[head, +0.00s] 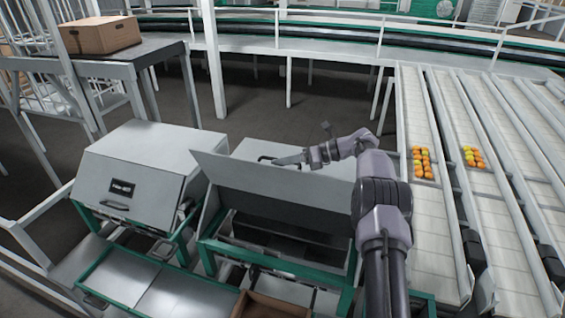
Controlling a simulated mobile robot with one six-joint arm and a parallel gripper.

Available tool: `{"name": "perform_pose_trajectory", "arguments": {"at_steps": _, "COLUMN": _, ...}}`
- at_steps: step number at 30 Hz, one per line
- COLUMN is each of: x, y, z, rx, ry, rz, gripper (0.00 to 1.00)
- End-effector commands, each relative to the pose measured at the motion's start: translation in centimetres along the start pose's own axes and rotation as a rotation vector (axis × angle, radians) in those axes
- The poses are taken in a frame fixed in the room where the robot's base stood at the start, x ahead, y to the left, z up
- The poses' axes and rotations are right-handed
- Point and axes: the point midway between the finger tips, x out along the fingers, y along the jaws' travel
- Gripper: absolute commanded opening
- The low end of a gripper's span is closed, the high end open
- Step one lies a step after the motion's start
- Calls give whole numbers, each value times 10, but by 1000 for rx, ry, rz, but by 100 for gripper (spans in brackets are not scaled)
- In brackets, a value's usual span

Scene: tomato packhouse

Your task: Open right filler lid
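The right filler is a grey box on a green frame (215,246). Its grey lid (230,177) is swung up, and the dark inside (285,238) shows below it. My gripper (280,161) is at the far side of the raised lid, just above its upper edge. A dark curved handle-like part (264,158) lies at the fingertips; I cannot tell whether they touch it. The finger gap is too small to make out. My arm crosses in front of the lid's right end and hides it.
The left filler (135,170) stands beside it with its lid down. A conveyor (432,220) with tomatoes runs along the right. An open cardboard box (270,304) is below the right filler. Another carton (100,35) sits on a table at the back left.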

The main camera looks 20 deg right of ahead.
Motion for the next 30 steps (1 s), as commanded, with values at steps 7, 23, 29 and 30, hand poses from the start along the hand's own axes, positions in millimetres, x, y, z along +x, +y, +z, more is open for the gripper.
{"name": "perform_pose_trajectory", "arguments": {"at_steps": 7, "x": 0, "y": 1, "z": 1, "rx": -1, "ry": -1, "rz": 1, "gripper": 33}}
{"name": "perform_pose_trajectory", "arguments": {"at_steps": 23, "x": -53, "y": -1, "z": 0, "rx": -1, "ry": -3, "rz": -2, "gripper": 33}}
{"name": "perform_pose_trajectory", "arguments": {"at_steps": 29, "x": -75, "y": 0, "z": 1, "rx": 0, "ry": -1, "rz": 0, "gripper": 33}}
{"name": "perform_pose_trajectory", "arguments": {"at_steps": 30, "x": -76, "y": 0, "z": 0, "rx": 0, "ry": -1, "rz": 0, "gripper": 33}}
